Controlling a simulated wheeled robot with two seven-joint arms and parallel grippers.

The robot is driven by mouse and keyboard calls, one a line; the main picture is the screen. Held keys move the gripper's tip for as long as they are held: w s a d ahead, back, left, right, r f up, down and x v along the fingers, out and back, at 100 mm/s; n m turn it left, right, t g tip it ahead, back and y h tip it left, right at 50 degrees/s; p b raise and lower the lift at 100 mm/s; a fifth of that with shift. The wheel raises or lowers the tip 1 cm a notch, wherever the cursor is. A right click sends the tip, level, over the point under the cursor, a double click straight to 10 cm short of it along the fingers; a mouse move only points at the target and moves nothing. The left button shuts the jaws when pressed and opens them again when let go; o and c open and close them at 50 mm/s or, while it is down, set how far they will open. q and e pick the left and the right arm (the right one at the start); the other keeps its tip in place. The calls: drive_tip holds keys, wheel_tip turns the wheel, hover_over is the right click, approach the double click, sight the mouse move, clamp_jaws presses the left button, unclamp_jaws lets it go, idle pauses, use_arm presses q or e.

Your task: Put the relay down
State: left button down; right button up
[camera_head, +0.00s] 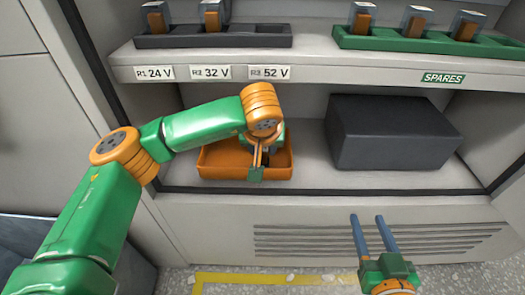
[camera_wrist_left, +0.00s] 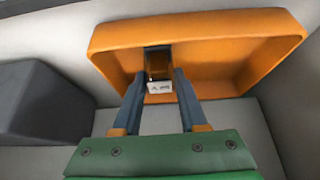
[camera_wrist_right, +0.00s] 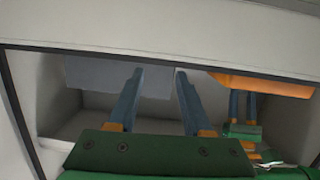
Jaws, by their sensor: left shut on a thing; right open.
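The relay (camera_wrist_left: 159,78), with an orange-brown body and a pale labelled face, is between the fingertips of my left gripper (camera_wrist_left: 158,72) in the left wrist view. The left gripper is shut on it, inside the orange bin (camera_wrist_left: 115,62). The bin (camera_head: 222,172) stands on the lower shelf in the head view, and my left gripper (camera_head: 262,148) reaches into it. The relay is hard to make out there, and I cannot tell whether it touches the bin floor. My right gripper (camera_head: 367,218) is open and empty in front of the cabinet's lower panel.
A dark grey box (camera_head: 385,135) stands right of the bin on the lower shelf (camera_head: 345,181). Above, a dark rack (camera_head: 225,38) holds relays over the R1 and R2 labels; nothing stands over R3. A green spares rack (camera_head: 400,44) holds several relays at upper right.

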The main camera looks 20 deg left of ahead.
drive_tip(key=shift+r, duration=0.25)
drive_tip(key=shift+w+a+r+t, duration=0.1)
drive_tip(key=shift+r+t, duration=0.2)
use_arm(q)
drive_tip(key=shift+f, duration=0.1)
drive_tip(key=shift+c, duration=2.2)
unclamp_jaws()
use_arm(e)
drive_tip(key=shift+r+y, duration=0.3)
drive_tip(key=shift+r, duration=0.05)
